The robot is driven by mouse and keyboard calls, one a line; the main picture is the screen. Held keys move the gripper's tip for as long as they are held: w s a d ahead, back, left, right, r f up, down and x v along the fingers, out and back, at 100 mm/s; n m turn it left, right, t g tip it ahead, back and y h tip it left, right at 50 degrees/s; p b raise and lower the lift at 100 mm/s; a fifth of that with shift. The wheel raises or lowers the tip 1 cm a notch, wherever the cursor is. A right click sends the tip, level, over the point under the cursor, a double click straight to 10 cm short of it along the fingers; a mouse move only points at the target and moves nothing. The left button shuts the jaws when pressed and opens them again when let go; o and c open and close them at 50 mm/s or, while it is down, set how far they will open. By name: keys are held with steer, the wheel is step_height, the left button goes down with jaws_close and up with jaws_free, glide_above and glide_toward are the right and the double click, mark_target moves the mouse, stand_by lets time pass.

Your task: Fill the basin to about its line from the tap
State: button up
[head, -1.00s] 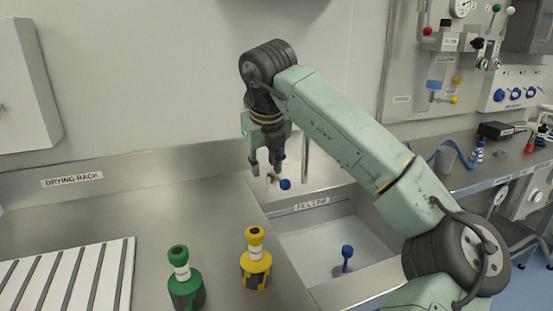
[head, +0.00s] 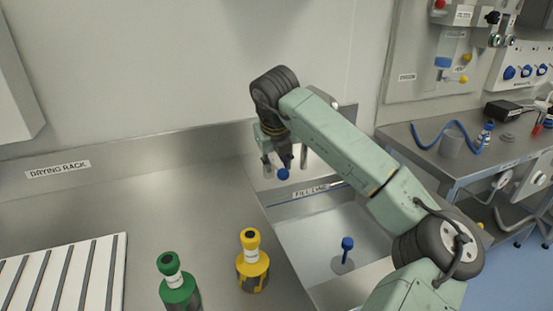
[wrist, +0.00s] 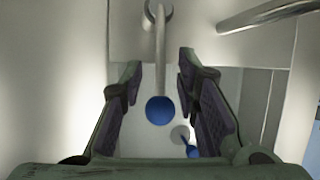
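The basin (head: 385,225) is sunk in the counter, with a FILL LINE label (head: 312,191) on its back wall. I cannot make out any water in it. A blue-topped plug (head: 347,243) stands upright on its floor; its knob also shows in the wrist view (wrist: 192,151). The tap has a metal spout (wrist: 270,14) and a lever (wrist: 160,60) ending in a blue knob (head: 283,174). My gripper (head: 277,168) is open over the tap lever. In the wrist view, the blue knob (wrist: 160,110) sits between my open fingers (wrist: 158,90), apart from both. No water stream shows.
A yellow-topped bottle (head: 252,268) and a green-topped bottle (head: 178,288) stand on the counter left of the basin. A white ribbed drying rack (head: 65,275) lies at the far left. A bench (head: 480,165) with a blue hose (head: 440,132) and a grey cup (head: 451,146) is at the right.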

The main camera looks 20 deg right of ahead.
steer(key=shift+w+f, duration=0.25)
steer(key=shift+f, duration=0.35)
steer(key=shift+d, duration=0.1)
steer(key=shift+c, duration=0.6)
jaws_close()
